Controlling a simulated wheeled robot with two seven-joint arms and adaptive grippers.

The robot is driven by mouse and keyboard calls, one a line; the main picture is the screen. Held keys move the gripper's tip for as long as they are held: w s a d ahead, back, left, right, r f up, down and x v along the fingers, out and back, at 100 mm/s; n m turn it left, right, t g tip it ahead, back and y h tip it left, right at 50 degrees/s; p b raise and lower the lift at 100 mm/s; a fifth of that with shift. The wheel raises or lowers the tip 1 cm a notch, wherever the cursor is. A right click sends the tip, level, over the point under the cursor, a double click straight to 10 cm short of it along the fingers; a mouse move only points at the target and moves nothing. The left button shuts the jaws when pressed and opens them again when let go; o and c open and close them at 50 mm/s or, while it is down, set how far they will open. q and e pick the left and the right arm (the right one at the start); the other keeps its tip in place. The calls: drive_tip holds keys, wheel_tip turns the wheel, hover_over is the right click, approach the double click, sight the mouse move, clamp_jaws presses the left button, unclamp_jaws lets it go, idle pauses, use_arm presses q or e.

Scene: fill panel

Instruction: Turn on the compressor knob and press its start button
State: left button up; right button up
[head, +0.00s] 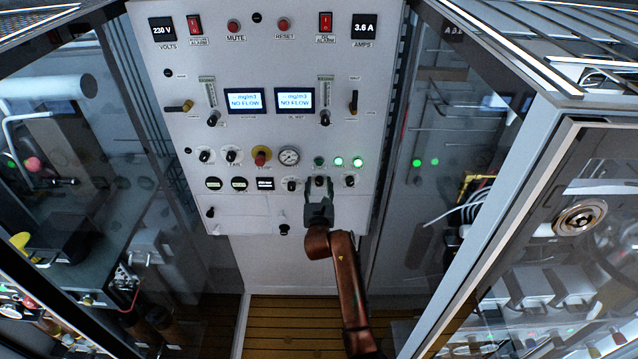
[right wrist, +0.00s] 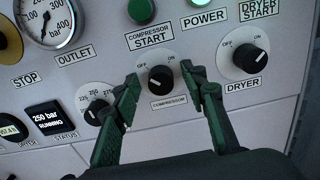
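The black compressor knob (right wrist: 160,79) sits on a white dial marked OFF and ON. My right gripper (right wrist: 162,88) is open, with one green-padded finger on each side of the knob and visible gaps between. Whether the fingertips touch the panel I cannot tell. The knob's pointer setting is hard to read. The green compressor start button (right wrist: 141,11) is just above the knob, partly cut off by the picture's top edge. In the head view the right gripper (head: 319,193) is at the panel's lower middle, below the dark green start button (head: 319,161). My left gripper is not in view.
The dryer knob (right wrist: 250,58) is right of the compressor knob, and a pressure knob (right wrist: 97,104) is close by the left finger. A status display (right wrist: 46,118) reads 250 bar RUNNING. Glass-fronted cabinets (head: 560,215) flank the panel (head: 225,130).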

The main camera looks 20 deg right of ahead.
drive_tip(key=shift+w, duration=0.15)
drive_tip(key=shift+c, duration=0.5)
clamp_jaws()
